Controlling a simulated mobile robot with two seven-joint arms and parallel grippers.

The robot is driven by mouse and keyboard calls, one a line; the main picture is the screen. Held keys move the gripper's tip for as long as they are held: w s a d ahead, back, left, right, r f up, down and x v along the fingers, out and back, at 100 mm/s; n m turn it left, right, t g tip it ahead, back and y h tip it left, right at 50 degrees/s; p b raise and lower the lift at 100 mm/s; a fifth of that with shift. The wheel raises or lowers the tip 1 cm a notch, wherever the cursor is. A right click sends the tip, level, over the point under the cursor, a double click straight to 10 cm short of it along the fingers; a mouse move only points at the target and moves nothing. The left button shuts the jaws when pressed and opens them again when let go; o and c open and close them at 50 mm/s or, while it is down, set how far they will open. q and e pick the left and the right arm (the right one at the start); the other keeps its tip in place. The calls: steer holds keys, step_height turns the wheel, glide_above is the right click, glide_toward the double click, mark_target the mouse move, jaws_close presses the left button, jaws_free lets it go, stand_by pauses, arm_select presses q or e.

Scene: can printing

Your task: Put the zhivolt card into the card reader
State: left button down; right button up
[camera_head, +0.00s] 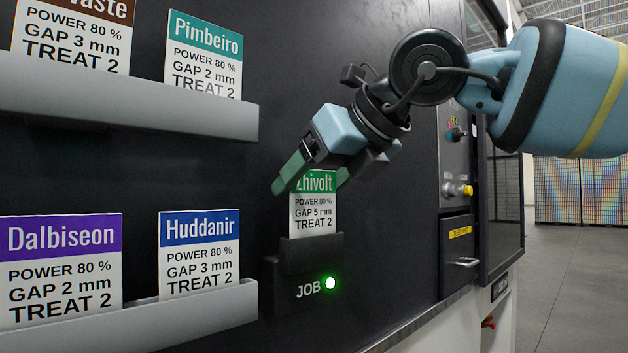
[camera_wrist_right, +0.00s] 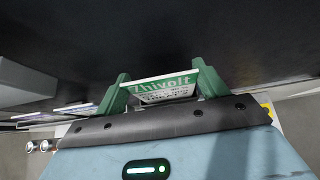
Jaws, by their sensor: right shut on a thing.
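The Zhivolt card (camera_head: 313,215), white with a green header, stands upright with its lower edge in or behind the front of the black card reader (camera_head: 300,272) marked JOB. A green light (camera_head: 330,283) glows on the reader. My right gripper (camera_head: 313,182) is shut on the card's upper part, with one green finger at each side. In the right wrist view the Zhivolt card (camera_wrist_right: 163,88) sits between the two green fingers of my right gripper (camera_wrist_right: 162,90). How deep the card's lower edge sits is hidden. My left gripper is in neither view.
At the left, an upper grey rack (camera_head: 130,105) holds the Pimbeiro card (camera_head: 204,55) and another card. A lower rack (camera_head: 200,312) holds the Dalbiseon (camera_head: 60,265) and Huddanir (camera_head: 199,252) cards. Right of the reader is a panel with knobs (camera_head: 457,190) and a drawer handle (camera_head: 466,264).

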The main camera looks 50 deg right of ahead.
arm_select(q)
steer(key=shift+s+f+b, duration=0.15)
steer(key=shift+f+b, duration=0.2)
arm_select(e)
steer(key=shift+f, duration=0.4)
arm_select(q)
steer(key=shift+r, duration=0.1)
arm_select(e)
steer(key=o, duration=1.1)
steer(key=shift+c, duration=0.2)
steer(key=v, duration=0.3)
steer(key=shift+r, duration=0.2)
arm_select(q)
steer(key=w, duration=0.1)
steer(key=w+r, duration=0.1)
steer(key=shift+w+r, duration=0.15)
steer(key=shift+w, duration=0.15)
arm_select(e)
steer(key=v, duration=0.4)
steer(key=shift+s+r, duration=0.15)
steer(key=shift+s, duration=0.2)
